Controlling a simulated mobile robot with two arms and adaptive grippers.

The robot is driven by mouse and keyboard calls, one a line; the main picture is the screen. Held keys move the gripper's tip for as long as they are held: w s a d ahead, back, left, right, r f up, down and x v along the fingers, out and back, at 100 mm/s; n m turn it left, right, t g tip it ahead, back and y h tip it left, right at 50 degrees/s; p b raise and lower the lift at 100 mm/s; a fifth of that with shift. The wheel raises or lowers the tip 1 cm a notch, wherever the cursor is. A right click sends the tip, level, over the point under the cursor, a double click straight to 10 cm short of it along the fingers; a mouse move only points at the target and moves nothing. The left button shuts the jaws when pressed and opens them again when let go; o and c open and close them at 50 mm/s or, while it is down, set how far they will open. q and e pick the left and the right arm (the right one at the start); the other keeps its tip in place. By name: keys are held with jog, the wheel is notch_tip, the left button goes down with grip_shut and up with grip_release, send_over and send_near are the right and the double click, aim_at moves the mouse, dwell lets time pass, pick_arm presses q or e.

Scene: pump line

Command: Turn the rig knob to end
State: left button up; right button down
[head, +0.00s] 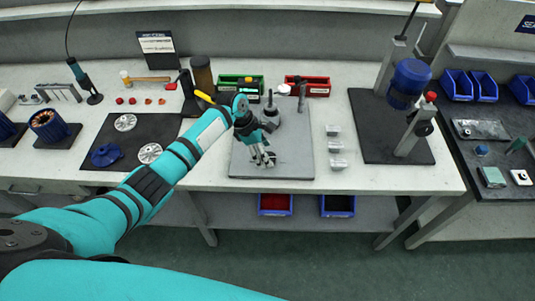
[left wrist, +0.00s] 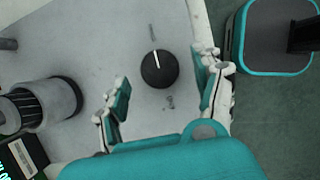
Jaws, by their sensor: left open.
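The rig knob (left wrist: 160,69) is a round black knob with a white pointer line, set on a grey plate (left wrist: 115,30). In the left wrist view its line points up, slightly left, toward a small dark mark on the plate. My left gripper (left wrist: 163,90) is open, with one finger on each side of the knob and a gap to both. In the head view my left gripper (head: 264,160) is over the front part of the grey rig plate (head: 295,165) and mostly hides the knob. My right gripper is not in view.
A grey cylinder with a black ribbed end (left wrist: 45,104) stands on the plate beside the gripper. Small metal blocks (head: 337,147) lie right of the plate. Red (head: 318,86) and green bins stand behind. A blue motor on a stand (head: 408,84) is further right.

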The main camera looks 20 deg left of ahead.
pick_arm(q)
jog(key=shift+x, duration=1.15)
jog(key=c, duration=1.2)
